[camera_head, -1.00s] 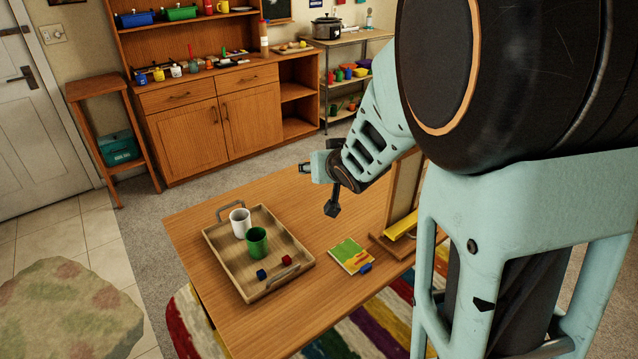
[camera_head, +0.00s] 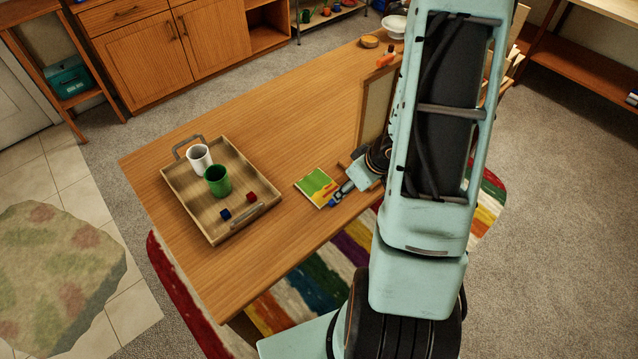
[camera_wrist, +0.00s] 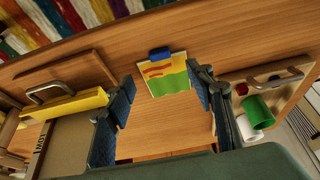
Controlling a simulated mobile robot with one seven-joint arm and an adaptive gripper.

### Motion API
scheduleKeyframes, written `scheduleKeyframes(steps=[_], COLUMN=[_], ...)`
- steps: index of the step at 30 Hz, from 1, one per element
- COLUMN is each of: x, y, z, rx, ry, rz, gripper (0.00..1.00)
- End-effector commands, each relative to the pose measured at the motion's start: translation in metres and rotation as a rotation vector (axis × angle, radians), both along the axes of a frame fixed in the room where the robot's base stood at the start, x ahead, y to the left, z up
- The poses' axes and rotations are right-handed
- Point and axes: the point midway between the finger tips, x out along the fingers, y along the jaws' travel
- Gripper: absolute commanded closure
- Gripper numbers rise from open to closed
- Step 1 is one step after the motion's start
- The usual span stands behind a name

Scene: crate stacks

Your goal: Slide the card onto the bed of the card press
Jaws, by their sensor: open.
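The card (camera_head: 314,185) lies flat on the table, green and yellow with reddish stripes and a blue piece at one edge. In the wrist view the card (camera_wrist: 170,80) shows ahead of and between my spread fingertips. My gripper (camera_wrist: 163,84) is open and empty; in the head view it is low by the card's right edge, and contact cannot be told. What looks like the card press is an upright brown board (camera_head: 376,105), partly hidden by my arm. Its yellow bar (camera_wrist: 62,108) shows left of my fingers in the wrist view, near a metal handle.
A wooden tray (camera_head: 185,205) stands left of the card, holding a white cup (camera_head: 199,158), a green cup (camera_head: 218,181) and small red and blue cubes. A bowl (camera_head: 393,27) stands at the table's far end.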

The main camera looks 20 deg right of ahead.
Motion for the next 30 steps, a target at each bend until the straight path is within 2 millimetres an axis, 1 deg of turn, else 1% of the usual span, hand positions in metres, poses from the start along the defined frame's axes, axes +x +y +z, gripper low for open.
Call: scheduleKeyframes(steps=[1, 6, 9, 17, 25, 27, 30], x=[0.001, 0.010, 0.016, 0.023, 0.040, 0.043, 0.043], y=[0.001, 0.005, 0.006, 0.008, 0.014, 0.014, 0.014], z=[-0.008, -0.034, -0.046, -0.058, -0.093, -0.097, -0.097], rx=[0.003, 0.002, 0.002, 0.001, 0.001, 0.000, 0.000], ry=[0.002, 0.003, 0.002, 0.001, 0.003, 0.001, 0.000], rz=[0.002, 0.004, 0.002, 0.002, 0.003, 0.001, 0.001], gripper=[0.51, 0.51, 0.51, 0.51, 0.51, 0.51, 0.51])
